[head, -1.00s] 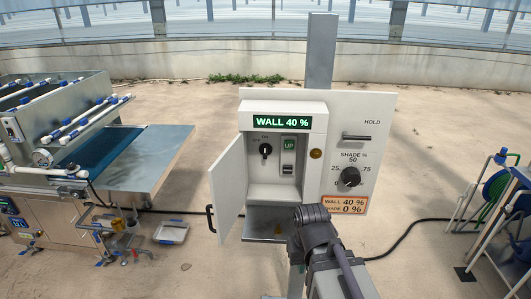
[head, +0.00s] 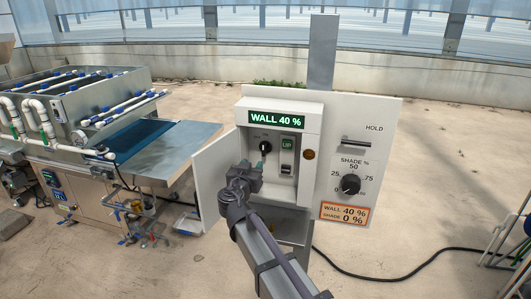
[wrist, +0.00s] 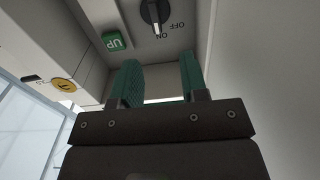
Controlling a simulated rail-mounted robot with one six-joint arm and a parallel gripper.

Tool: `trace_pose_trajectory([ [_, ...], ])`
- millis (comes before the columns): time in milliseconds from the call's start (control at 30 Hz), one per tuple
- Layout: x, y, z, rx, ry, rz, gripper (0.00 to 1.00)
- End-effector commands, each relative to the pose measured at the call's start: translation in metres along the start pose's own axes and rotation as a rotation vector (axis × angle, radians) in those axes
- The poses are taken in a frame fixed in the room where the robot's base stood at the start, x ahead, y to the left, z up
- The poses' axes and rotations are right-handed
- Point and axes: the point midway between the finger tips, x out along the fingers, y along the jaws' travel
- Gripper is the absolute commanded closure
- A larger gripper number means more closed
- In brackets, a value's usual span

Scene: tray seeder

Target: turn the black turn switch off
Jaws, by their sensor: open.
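The black turn switch (head: 265,147) is on the back panel inside the open white cabinet, left of the green UP button. It also shows at the top of the wrist view (wrist: 154,14), where its pale pointer mark faces the ON label, with OFF beside it. My gripper (head: 254,165) is at the cabinet opening, just below and left of the switch. In the wrist view its two green-padded fingers (wrist: 160,68) are apart with nothing between them. The switch lies beyond the fingertips, and no contact shows.
The UP button (head: 288,147) sits right of the switch, above a rocker switch (head: 286,170). The open cabinet door (head: 212,178) stands at the left. A yellow-brown round button (head: 309,155) and the shade dial (head: 350,184) are to the right. The display (head: 277,120) reads WALL 40 %.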

Motion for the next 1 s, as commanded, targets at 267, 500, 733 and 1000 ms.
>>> trace_pose_trajectory([
  [267, 0.053, -0.001, 0.0, -0.002, -0.001, 0.004, 0.6],
  [500, 0.099, 0.001, 0.0, -0.002, -0.002, 0.005, 0.6],
  [733, 0.107, 0.002, 0.0, -0.002, -0.002, 0.003, 0.6],
  [1000, 0.106, 0.002, 0.0, -0.002, -0.002, 0.004, 0.75],
])
